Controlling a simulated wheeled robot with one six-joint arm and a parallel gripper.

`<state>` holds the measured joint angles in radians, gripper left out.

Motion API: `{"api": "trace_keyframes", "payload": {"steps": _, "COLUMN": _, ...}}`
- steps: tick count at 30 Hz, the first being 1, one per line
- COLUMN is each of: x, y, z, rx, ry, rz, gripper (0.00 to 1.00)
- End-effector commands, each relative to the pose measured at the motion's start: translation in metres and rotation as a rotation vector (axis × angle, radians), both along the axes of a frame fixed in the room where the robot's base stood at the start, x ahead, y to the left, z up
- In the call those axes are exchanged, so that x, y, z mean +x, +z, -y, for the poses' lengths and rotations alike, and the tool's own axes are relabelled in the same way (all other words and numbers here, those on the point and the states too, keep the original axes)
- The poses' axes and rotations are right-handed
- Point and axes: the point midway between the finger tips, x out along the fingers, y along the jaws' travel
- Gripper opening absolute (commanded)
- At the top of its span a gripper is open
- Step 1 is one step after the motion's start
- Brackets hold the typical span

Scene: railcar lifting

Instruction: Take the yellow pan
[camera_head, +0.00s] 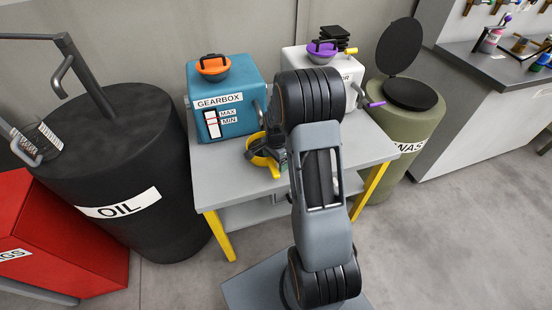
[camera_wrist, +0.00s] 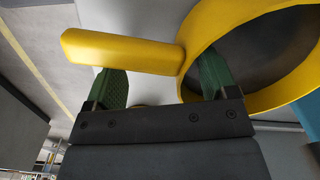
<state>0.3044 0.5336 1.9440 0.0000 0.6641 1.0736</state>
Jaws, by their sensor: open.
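The yellow pan (camera_head: 263,162) is at the front of the grey table (camera_head: 212,190), below the blue gearbox box (camera_head: 232,118), partly hidden by my arm. In the wrist view, its yellow handle (camera_wrist: 115,52) runs across the picture, and its round rim with a dark inside fills the upper right. My gripper (camera_wrist: 162,66) is open, with green fingers spread apart. The left fingertip meets the handle's lower edge in the picture. The right finger overlaps the rim near the handle's root. I cannot tell whether either finger touches the pan.
A black oil drum (camera_head: 112,165) stands left of the table, with a red box (camera_head: 60,240) in front. A white box (camera_head: 300,58) with a purple cap stands at the table's back right. An olive bin (camera_head: 425,128) with its lid raised is to the right. Floor is clear at front right.

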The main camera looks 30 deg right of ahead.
Motion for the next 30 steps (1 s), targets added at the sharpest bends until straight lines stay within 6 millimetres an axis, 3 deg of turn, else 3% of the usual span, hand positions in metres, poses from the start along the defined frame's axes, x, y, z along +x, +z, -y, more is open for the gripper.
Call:
{"api": "trace_keyframes", "payload": {"steps": 2, "x": 0.0, "y": 0.0001, "z": 0.0, "rx": 0.0, "ry": 0.0, "rz": 0.0, "gripper": 0.79}}
{"api": "trace_keyframes", "payload": {"steps": 5, "x": 0.0, "y": 0.0002, "z": 0.0, "rx": 0.0, "ry": 0.0, "rz": 0.0, "gripper": 0.71}}
{"api": "trace_keyframes", "payload": {"steps": 27, "x": -0.0001, "y": 0.0003, "z": 0.0, "rx": 0.0, "ry": 0.0, "rz": 0.0, "gripper": 0.01}}
{"api": "trace_keyframes", "payload": {"steps": 30, "x": -0.0001, "y": 0.0003, "z": 0.0, "rx": 0.0, "ry": 0.0, "rz": 0.0, "gripper": 0.0}}
